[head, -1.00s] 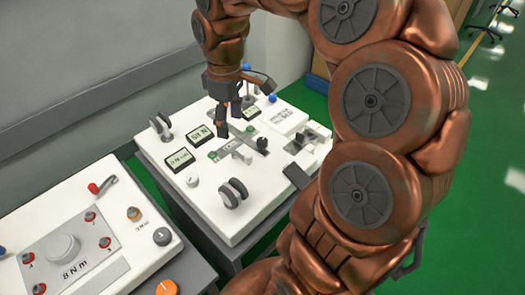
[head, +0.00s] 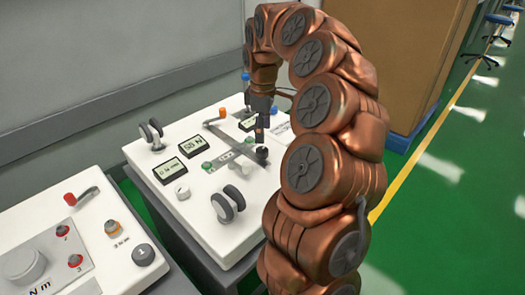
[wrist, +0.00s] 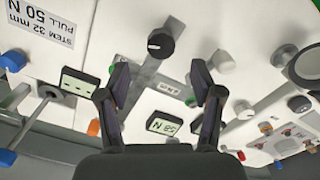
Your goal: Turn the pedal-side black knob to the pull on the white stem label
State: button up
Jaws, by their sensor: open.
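A black knob (wrist: 160,43) with a pale mark sits at the end of a grey metal bar. It also shows in the head view (head: 262,154), just below my gripper (head: 260,132). In the wrist view my gripper (wrist: 161,84) is open and empty, its fingers apart on either side of the bar and short of the knob. The white label (wrist: 38,23) reads STEM 32 mm, PULL 50 N. A force display (head: 195,146) reads in the fifties of N; its last digit is unclear. It also shows in the wrist view (wrist: 167,127). No pedal is visible.
A second display (head: 168,170) reads in N mm. A white knob (head: 182,192) and paired dark discs (head: 228,205) stand nearby. Another white panel (head: 75,240) with red buttons lies at the left. A brown cabinet (head: 405,60) stands behind at the right.

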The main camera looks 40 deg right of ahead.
aim_at(263, 149)
notch_tip(263, 149, down, 7)
jog(key=shift+r+b, duration=0.1)
jog(key=shift+b, duration=0.8)
jog(key=shift+c, duration=0.3)
jog(key=c, duration=1.1)
jog(key=shift+m, duration=0.4)
